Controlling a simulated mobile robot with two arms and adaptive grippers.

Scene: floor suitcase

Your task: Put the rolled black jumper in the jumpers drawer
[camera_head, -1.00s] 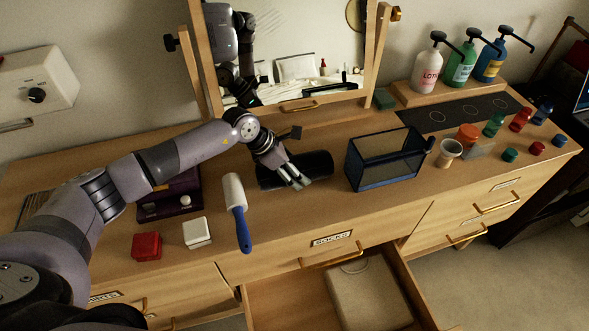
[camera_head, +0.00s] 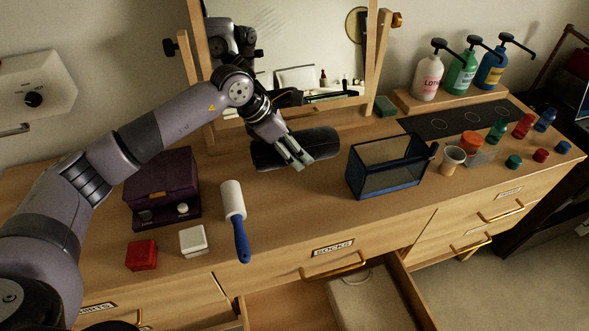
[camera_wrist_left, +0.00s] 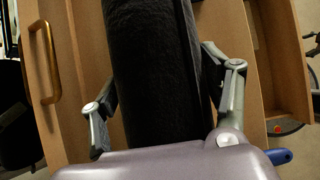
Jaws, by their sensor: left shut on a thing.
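The rolled black jumper (camera_head: 312,146) is a dark cylinder above the dresser top, in front of the mirror. In the left wrist view the jumper (camera_wrist_left: 155,70) runs between the two fingers of the left gripper (camera_wrist_left: 165,118). An open drawer (camera_head: 275,308) shows at the bottom, below the front labelled SOCKS; its own label is not visible. A folded beige item (camera_head: 372,305) lies in its right part. My right gripper is not in view.
On the dresser top (camera_head: 300,225) stand a blue-framed mesh basket (camera_head: 388,170), a lint roller (camera_head: 235,215), a purple box (camera_head: 163,185), and red (camera_head: 142,255) and white (camera_head: 193,241) small boxes. Pump bottles (camera_head: 462,70) and small jars (camera_head: 498,130) stand right. The top's front middle is clear.

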